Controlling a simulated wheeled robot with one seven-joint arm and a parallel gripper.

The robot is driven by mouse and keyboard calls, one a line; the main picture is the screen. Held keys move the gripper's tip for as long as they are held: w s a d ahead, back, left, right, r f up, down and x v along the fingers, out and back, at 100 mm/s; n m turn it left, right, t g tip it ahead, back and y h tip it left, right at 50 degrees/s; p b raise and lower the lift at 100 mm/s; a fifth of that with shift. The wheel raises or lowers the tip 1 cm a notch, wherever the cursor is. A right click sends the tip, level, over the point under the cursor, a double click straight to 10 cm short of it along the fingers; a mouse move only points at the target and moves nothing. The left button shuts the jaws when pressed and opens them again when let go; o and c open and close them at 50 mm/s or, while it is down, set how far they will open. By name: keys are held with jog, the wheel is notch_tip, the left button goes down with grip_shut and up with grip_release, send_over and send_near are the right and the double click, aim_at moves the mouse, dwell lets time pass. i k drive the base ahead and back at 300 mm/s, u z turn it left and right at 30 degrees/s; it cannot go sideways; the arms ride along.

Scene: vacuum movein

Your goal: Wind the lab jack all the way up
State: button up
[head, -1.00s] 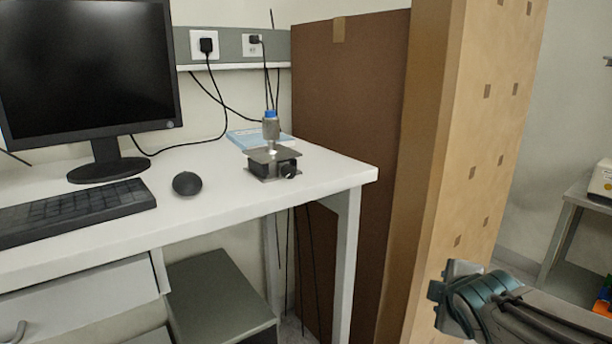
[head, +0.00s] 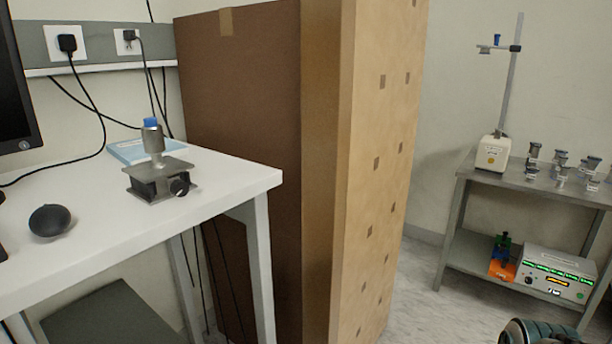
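The lab jack (head: 158,180) stands on the white desk near its right corner. It is low, with a flat metal top plate and a dark round knob (head: 180,186) on its front right side. A grey metal vessel with a blue cap (head: 152,136) stands upright on the top plate. Only a rounded teal and dark part of my arm shows at the bottom right edge, well away from the jack. My gripper's fingers are not in view.
The white desk (head: 235,182) also bears a black mouse (head: 50,220) and a light blue booklet (head: 128,151). A tall brown cardboard box (head: 245,120) stands close beside the desk. A metal bench (head: 540,190) with instruments stands at the right. Grey floor shows between box and bench.

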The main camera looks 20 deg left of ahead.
aim_at(178, 189)
jog(key=z, duration=0.6)
jog(key=k, duration=1)
jog(key=u, duration=1.3)
jog(key=i, duration=0.5)
jog(key=z, duration=0.05)
